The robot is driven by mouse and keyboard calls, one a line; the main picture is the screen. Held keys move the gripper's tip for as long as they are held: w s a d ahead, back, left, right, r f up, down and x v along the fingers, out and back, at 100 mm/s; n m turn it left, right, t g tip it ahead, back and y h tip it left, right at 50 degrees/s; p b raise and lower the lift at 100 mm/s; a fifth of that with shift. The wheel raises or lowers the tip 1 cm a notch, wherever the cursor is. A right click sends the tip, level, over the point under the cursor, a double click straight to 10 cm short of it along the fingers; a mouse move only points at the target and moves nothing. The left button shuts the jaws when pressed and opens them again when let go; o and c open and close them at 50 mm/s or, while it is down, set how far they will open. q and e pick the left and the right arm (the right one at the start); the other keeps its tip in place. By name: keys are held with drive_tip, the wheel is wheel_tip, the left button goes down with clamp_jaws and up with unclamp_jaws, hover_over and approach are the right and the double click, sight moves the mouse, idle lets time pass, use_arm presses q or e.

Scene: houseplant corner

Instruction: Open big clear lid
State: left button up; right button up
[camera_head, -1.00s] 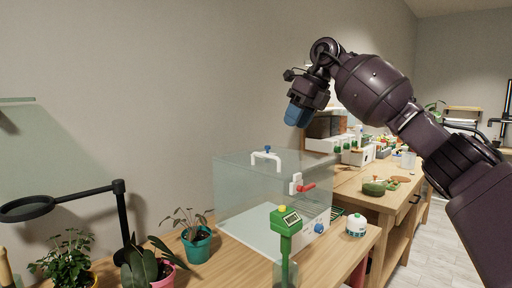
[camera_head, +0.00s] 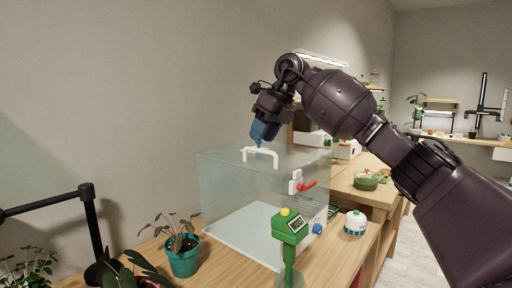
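The big clear lid (camera_head: 225,166) is the top of a see-through box (camera_head: 225,200) on the wooden bench. It lies flat and closed. A white arched handle (camera_head: 274,160) stands on it. A white latch with a red lever (camera_head: 307,186) sits at the box's upper right front edge. My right gripper (camera_head: 262,138) points down with its blue fingers just above and behind the handle. Whether the fingers touch the handle, and how far apart they are, I cannot tell. My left gripper is not in view.
A green meter (camera_head: 290,228) stands in front of the box. A white round container (camera_head: 355,223) is to its right. A second bench with a green bowl (camera_head: 366,181) is at right.

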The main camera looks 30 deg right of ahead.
drive_tip(key=shift+x, duration=1.55)
drive_tip(key=shift+c, duration=0.5)
clamp_jaws()
